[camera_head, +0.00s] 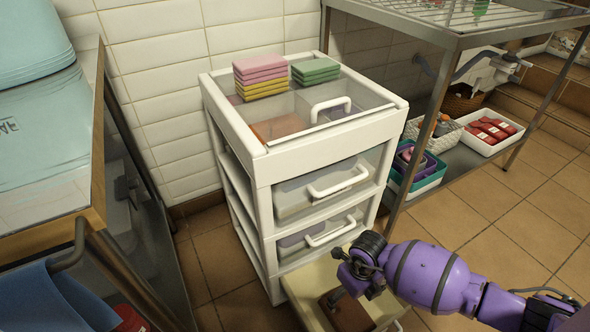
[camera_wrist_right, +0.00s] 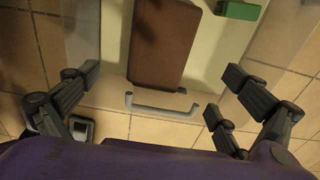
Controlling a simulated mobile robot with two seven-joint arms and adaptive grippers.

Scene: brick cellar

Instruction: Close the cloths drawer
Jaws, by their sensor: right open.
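A white drawer unit (camera_head: 262,165) stands against the tiled wall. Its lowest drawer (camera_head: 306,280) is pulled out, with a pale interior; no label is readable. A brown block-like item (camera_wrist_right: 165,42) and a small green item (camera_wrist_right: 238,10) lie in it in the wrist view. The drawer's grey handle (camera_wrist_right: 163,112) is on its front, between my spread fingers as seen there. My right gripper (camera_head: 352,274) is above the open drawer in the head view, partly hiding it. It is open and empty. My left gripper is out of view.
The two upper drawers (camera_head: 330,182) are shut. Pink-yellow (camera_head: 260,75) and green (camera_head: 315,71) stacks sit on top of the unit. A metal rack (camera_head: 450,38) with baskets stands right; a counter (camera_head: 50,190) is left. Tiled floor (camera_head: 505,225) is free at right.

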